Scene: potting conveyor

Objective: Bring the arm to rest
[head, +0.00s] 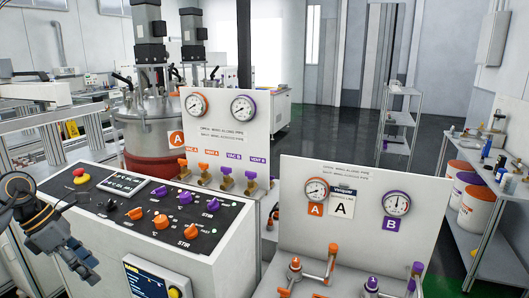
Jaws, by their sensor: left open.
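My left gripper (82,266) is at the lower left of the head view, on an arm that comes in from the left edge. Its fingers are open and point down and to the right, beside the front of the control console (200,250). I see nothing between the fingers. It appears apart from the console, though the exact gap is hard to tell. My right gripper is not in view.
The console top has a red emergency button (81,176) and several orange and purple knobs. A gauge panel (228,140) and a front A/B panel (358,235) with valve handles stand to the right. Open dark floor (335,130) lies behind.

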